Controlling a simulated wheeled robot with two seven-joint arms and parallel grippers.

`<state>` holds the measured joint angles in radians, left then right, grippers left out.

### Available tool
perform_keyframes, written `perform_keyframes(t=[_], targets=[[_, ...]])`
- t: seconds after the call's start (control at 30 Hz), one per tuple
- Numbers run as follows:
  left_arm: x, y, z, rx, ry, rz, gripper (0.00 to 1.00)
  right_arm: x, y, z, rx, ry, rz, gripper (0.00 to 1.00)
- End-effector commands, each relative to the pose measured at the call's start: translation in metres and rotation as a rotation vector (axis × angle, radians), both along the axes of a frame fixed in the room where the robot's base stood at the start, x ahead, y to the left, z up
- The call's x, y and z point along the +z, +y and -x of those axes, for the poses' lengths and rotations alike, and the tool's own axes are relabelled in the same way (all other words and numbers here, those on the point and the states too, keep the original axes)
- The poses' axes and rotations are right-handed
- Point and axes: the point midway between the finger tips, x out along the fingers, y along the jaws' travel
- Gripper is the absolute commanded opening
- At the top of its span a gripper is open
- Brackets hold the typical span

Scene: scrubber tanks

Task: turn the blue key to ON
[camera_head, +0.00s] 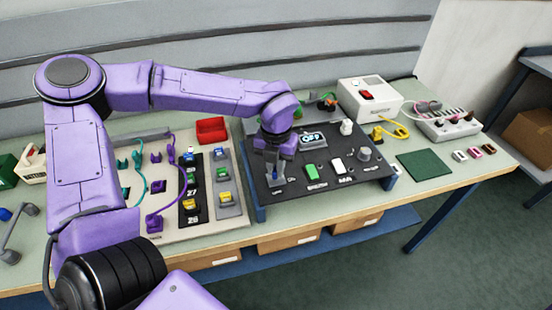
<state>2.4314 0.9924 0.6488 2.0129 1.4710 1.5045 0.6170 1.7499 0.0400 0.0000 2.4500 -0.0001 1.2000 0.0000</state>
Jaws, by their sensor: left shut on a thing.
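The blue key (281,170) is on the left part of a dark control panel (322,188). My left gripper (277,180) points down over it, with its fingers shut on the key. The fingers hide part of the key and the markings around it, so its exact angle cannot be read. A small display (312,141) on the panel reads OFF. My right gripper is not in view.
The panel also bears a green switch (312,172), a white switch (338,165) and a grey knob (365,154). A board with cables and numbered blocks (190,181) lies left. A green mat (424,165) lies right.

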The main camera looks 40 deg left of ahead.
Motion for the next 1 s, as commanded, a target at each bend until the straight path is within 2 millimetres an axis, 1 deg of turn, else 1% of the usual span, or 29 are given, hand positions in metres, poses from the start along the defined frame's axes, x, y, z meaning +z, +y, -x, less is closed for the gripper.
perform_keyframes(t=[0.03,0.4,0.7,1.0], targets=[[0.006,0.0,0.0,-0.042,0.001,0.0,0.0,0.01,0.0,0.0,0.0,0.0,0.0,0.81],[0.004,0.0,0.0,-0.332,0.001,0.001,0.0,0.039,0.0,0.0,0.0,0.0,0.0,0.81],[0.002,0.0,0.0,-0.458,0.0,0.0,0.0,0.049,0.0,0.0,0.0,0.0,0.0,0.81],[0.001,0.0,-0.001,-0.494,-0.003,-0.001,0.0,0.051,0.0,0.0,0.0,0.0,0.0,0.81]])
